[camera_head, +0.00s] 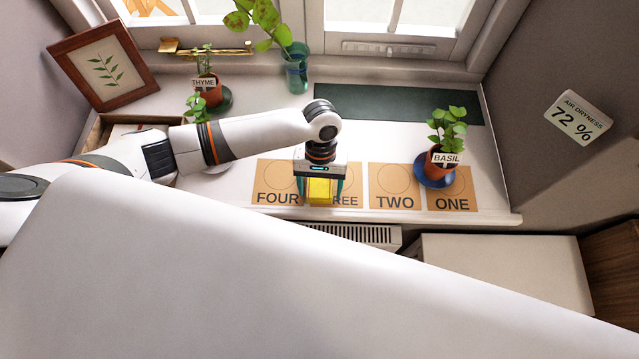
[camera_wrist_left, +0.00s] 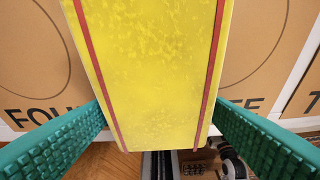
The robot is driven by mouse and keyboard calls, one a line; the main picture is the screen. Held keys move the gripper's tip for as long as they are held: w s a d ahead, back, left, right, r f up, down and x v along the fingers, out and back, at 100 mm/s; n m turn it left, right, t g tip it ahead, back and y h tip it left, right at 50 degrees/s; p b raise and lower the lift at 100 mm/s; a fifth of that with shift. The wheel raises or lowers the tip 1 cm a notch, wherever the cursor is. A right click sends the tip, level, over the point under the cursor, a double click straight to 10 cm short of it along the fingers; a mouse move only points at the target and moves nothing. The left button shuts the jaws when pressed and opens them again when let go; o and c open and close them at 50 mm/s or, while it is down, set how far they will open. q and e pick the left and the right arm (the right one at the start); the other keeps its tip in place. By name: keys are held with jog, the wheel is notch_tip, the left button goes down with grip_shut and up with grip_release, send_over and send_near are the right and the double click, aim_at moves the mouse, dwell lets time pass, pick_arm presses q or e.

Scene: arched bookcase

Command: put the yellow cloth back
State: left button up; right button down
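The yellow cloth (camera_head: 319,189) is a flat block between the fingers of my left gripper (camera_head: 321,190), over the front edge of the sill at cards FOUR and THREE. In the left wrist view the cloth (camera_wrist_left: 158,70) is yellow with a red stripe along each side. The green fingertips of the left gripper (camera_wrist_left: 160,108) meet its two side edges, so the gripper looks shut on it. I cannot tell whether the cloth touches the sill. My right gripper is not in view.
Cards FOUR (camera_head: 277,197), TWO (camera_head: 394,200) and ONE (camera_head: 460,203) lie along the sill's front. A basil pot (camera_head: 441,166) on a blue saucer stands on ONE. A thyme pot (camera_head: 210,92), a glass vase (camera_head: 296,76) and a picture frame (camera_head: 104,67) stand behind. A dark green strip (camera_head: 400,104) lies bare.

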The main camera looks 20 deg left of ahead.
pick_arm(q)
jog(key=v, duration=1.2)
jog(key=shift+r, duration=0.1)
dwell(0.4)
